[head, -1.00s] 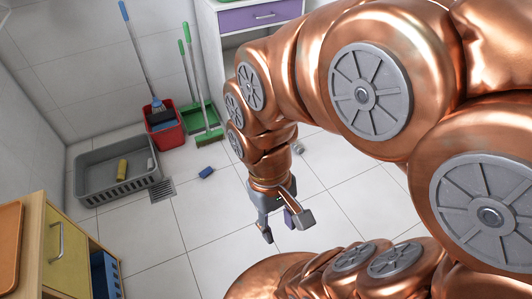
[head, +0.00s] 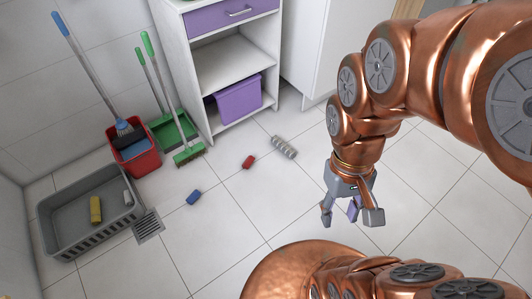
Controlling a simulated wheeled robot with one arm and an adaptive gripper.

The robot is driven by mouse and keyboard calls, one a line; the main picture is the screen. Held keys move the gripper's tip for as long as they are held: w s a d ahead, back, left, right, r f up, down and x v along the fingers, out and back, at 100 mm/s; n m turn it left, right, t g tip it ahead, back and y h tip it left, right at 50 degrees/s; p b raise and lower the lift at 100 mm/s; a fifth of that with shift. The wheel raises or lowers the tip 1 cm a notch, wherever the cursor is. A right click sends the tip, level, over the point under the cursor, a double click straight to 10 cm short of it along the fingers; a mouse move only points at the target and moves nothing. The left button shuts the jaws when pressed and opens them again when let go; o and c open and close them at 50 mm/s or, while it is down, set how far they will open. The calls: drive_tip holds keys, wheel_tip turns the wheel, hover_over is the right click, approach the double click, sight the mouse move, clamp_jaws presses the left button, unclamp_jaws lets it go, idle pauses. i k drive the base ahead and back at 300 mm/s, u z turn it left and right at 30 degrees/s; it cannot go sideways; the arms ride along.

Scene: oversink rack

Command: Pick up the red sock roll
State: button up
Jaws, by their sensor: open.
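The red sock roll (head: 248,161) is a small red roll lying on the tiled floor in the middle of the head view. It lies between a blue roll and a larger grey ribbed roll. My gripper (head: 347,216) is to the right of the red roll and nearer to me, above the floor. The red roll is in plain view and apart from the gripper.
A blue roll (head: 193,198) and a grey ribbed roll (head: 284,147) lie on the floor. A grey basket (head: 97,233) holds a yellow roll (head: 96,210). A red bucket (head: 135,160), a green dustpan (head: 172,131) and a white shelf unit (head: 226,62) stand behind. Floor around the red roll is clear.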

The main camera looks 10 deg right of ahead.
sight(248, 161)
drive_tip(key=i, duration=0.65)
drive_tip(key=u, duration=0.6)
drive_tip(key=i, duration=0.4)
drive_tip(key=u, duration=0.45)
